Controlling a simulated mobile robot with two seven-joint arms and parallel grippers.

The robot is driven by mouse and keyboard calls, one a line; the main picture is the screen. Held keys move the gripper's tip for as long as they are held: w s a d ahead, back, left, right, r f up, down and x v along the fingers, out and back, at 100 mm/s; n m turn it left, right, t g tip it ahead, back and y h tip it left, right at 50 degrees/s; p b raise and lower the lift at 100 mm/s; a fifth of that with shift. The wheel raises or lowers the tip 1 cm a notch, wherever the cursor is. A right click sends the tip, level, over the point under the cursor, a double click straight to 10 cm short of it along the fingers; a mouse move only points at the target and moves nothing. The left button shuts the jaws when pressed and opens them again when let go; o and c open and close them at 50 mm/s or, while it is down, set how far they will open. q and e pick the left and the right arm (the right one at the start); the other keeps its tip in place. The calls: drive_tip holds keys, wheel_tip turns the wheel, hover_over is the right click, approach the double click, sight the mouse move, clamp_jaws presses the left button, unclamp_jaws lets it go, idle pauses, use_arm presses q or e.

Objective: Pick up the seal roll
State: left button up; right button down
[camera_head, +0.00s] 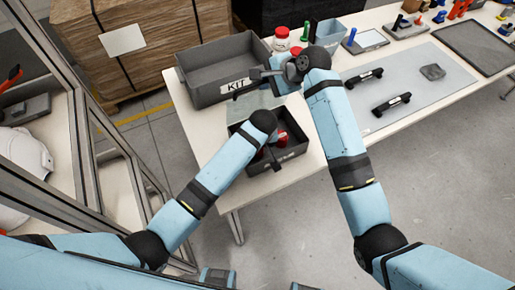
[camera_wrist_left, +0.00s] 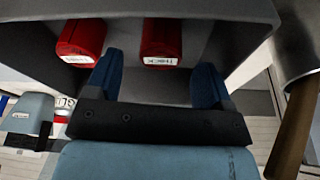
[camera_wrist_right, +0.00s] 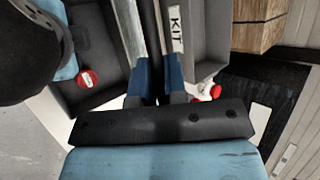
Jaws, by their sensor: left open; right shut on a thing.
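A small dark tray (camera_head: 289,157) on the table holds two red labelled pieces that may be the seal rolls. In the left wrist view, one red piece (camera_wrist_left: 162,40) lies ahead between the fingers, its label seeming to read THICK. The other red piece (camera_wrist_left: 80,42) lies left of the left finger. My left gripper (camera_wrist_left: 157,82) is open and points into the tray, with no visible contact. My right gripper (camera_wrist_right: 157,80) is shut on a thin dark strip (camera_wrist_right: 151,35) beside the KIT bin (camera_head: 210,92). What the strip is, I cannot tell.
A greyish sheet (camera_head: 262,101) lies between bin and tray. Red-and-white jars (camera_head: 282,41) stand behind my right gripper. Two black handles (camera_head: 391,104) and a grey piece (camera_head: 432,72) lie on the grey mat (camera_head: 425,92) at right. Stacked boxes (camera_head: 150,40) stand behind the table.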

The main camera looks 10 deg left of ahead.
use_arm(q)
drive_tip(key=x, duration=0.5)
drive_tip(key=shift+s, duration=0.1)
drive_tip(key=shift+r, duration=0.1)
drive_tip(key=c, duration=1)
wheel_tip(320, 180, up, 10)
